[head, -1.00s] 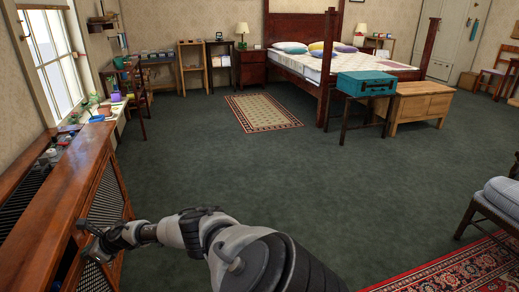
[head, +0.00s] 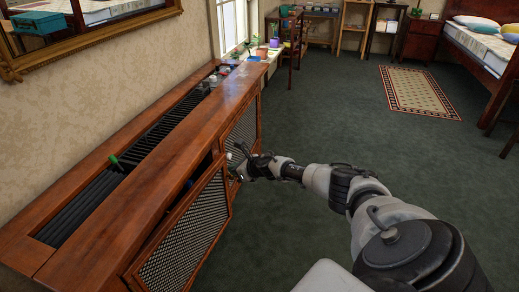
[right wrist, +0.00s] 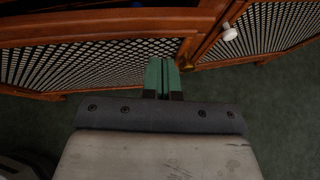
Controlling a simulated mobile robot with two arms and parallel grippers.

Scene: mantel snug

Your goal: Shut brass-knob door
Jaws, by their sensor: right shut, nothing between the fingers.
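The cabinet's near mesh door (head: 186,238) stands ajar, with a dark gap between its top edge and the cabinet. It also shows in the right wrist view (right wrist: 95,57), where a small brass knob (right wrist: 187,66) appears by its free edge, partly hidden. The neighbouring mesh door (head: 243,132) looks flush; a white knob (right wrist: 229,33) shows on it in the right wrist view. My right gripper (head: 236,160) is shut and empty at the ajar door's free edge. Its green fingertips (right wrist: 162,70) overlap that door in the wrist view; contact cannot be told. My left gripper is out of view.
The long wooden cabinet (head: 140,165) runs along the wall under a gilt-framed mirror (head: 120,25). Small items stand at its far end. A dark chair (head: 292,45) stands beyond. Green carpet right of the cabinet is clear, with a patterned rug (head: 420,91) farther off.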

